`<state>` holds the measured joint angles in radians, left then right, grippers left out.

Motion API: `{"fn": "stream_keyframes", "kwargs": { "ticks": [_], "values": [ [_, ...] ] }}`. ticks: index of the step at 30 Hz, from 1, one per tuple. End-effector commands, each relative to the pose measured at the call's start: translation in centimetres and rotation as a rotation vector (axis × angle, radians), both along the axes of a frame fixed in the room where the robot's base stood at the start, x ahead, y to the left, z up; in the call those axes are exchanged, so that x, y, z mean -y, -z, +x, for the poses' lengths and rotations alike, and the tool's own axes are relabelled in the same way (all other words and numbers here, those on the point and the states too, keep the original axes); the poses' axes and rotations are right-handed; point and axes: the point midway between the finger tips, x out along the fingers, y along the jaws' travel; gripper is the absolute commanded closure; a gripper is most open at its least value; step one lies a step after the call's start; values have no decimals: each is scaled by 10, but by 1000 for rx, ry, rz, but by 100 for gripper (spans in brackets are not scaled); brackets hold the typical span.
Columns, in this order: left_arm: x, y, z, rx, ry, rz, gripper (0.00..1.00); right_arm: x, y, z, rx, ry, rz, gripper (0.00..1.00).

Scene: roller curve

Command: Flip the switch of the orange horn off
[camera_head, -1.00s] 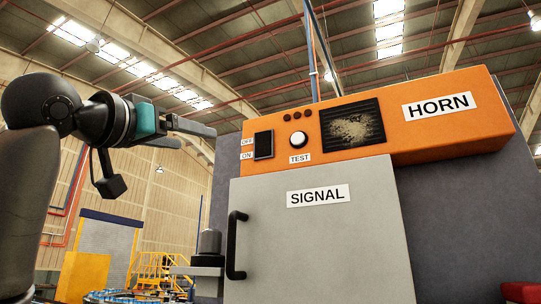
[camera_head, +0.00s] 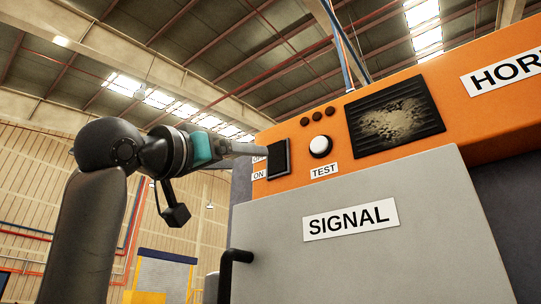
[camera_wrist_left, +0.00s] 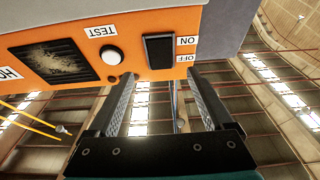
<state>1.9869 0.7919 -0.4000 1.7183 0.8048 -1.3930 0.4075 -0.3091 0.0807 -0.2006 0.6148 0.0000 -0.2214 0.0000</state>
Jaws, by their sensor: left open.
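The orange horn (camera_head: 440,105) is a box on top of a grey cabinet. Its black rocker switch (camera_head: 278,157) is at the left end of the front, beside an ON label (camera_head: 259,175) and a partly hidden OFF label. My left gripper (camera_head: 262,150) comes in from the left, its fingers reaching the switch's upper left edge. The left wrist view, inverted, shows the gripper (camera_wrist_left: 161,78) open and empty, a finger on either side of the switch's line (camera_wrist_left: 158,50), at the OFF end. I cannot tell whether a finger touches the horn. My right gripper is not in view.
A white round TEST button (camera_head: 320,146), small dark lamps (camera_head: 318,114) and a dark grille (camera_head: 396,117) lie right of the switch. Below are the grey SIGNAL door (camera_head: 390,255) and its black handle (camera_head: 228,272). Left of the horn is open air.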

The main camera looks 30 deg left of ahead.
Motion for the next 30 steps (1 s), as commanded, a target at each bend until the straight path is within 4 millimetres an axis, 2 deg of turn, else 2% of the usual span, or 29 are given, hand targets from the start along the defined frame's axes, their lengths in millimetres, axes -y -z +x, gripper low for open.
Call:
{"fn": "stream_keyframes", "kwargs": {
  "ticks": [1, 6, 12, 18, 27, 30],
  "values": [
    [1, -8, 12, -5, 0, -1, 15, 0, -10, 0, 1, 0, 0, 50],
    [4, -22, 46, -4, 1, 0, 15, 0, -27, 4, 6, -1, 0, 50],
    [6, -34, 75, -3, 0, -1, 15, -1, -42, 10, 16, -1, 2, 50],
    [7, -38, 89, 0, 0, 0, 15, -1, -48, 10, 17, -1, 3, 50],
    [7, -37, 90, 0, 0, 0, 15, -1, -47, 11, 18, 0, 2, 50],
    [7, -37, 90, 0, 0, 0, 24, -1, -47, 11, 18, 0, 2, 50]
  ]
}}
